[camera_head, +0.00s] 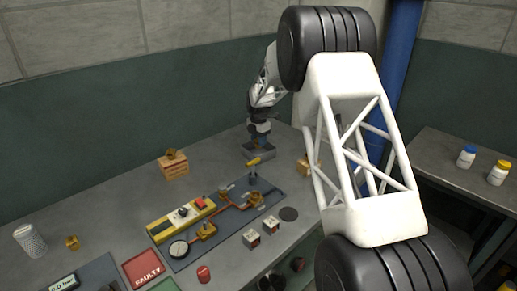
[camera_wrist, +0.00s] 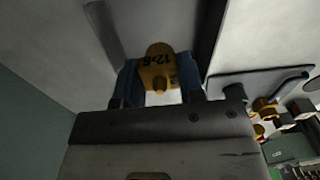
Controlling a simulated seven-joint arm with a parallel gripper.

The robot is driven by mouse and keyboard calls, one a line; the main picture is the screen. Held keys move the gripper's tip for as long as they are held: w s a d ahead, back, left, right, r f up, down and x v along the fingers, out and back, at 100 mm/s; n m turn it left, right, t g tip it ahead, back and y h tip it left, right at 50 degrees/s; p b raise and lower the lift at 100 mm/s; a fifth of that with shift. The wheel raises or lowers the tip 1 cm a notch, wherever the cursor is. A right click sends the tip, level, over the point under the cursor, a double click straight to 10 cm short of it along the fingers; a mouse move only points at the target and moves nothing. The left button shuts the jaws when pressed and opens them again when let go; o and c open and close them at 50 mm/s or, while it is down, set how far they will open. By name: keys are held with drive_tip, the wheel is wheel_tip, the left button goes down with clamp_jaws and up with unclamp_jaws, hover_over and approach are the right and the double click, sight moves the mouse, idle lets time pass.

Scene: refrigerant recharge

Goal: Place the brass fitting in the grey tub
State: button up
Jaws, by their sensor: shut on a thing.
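In the wrist view, the blue fingers of my gripper (camera_wrist: 159,88) are shut on a yellow-brass piece with dark lettering, which looks like the brass fitting (camera_wrist: 159,63).
A wooden box (camera_head: 174,171) stands to the left.

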drive_tip(key=shift+f, duration=0.2)
drive_tip(key=shift+f, duration=1.85)
drive_tip(key=shift+f, duration=0.1)
drive_tip(key=o, duration=1)
wheel_tip(320, 180, up, 12)
drive_tip(key=shift+r, duration=0.1)
